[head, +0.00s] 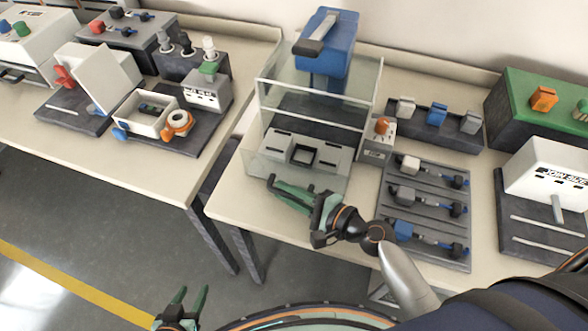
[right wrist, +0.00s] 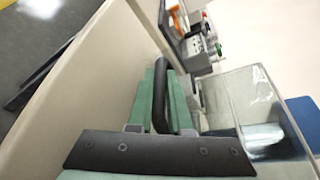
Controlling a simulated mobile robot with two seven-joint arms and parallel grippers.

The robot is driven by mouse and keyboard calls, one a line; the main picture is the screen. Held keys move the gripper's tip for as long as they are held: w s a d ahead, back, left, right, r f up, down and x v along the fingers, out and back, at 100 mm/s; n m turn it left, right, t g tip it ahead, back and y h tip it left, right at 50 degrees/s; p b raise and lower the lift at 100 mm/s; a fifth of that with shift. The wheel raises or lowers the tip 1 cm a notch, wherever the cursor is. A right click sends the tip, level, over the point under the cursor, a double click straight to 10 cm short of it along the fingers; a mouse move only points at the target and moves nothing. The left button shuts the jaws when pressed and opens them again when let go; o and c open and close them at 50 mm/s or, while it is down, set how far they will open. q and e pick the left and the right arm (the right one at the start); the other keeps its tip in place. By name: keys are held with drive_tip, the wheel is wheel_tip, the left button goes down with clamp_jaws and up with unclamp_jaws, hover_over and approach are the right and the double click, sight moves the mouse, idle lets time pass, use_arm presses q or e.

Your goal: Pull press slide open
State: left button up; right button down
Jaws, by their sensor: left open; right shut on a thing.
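The press (head: 327,45) has a blue top with a dark lever and a clear enclosure (head: 318,100). Its grey slide (head: 330,156) with a square dark recess sits low at the press front; how far out it stands I cannot tell. My right gripper (head: 288,192) is at the slide's front edge. In the right wrist view its green fingers (right wrist: 161,100) are shut on a dark bar handle (right wrist: 160,92), whose ends are partly hidden. My left gripper (head: 188,300) is open and empty, low over the floor in front of the table.
A small box with an orange knob (head: 381,126) stands right of the press. A grey rack with several clamps (head: 425,210) lies near my right arm. A second table (head: 160,170) stands left across a gap. The tabletop in front of the slide is narrow.

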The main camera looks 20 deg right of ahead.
use_arm(q)
drive_tip(key=shift+r, duration=0.15)
use_arm(e)
drive_tip(key=shift+s+a, duration=0.55)
drive_tip(key=shift+s, duration=0.2)
drive_tip(key=shift+s+a, duration=0.5)
drive_tip(key=shift+s, duration=0.25)
drive_tip(key=c, duration=0.8)
unclamp_jaws()
drive_tip(key=shift+c, duration=0.2)
use_arm(q)
drive_tip(key=shift+s+d+r, duration=0.1)
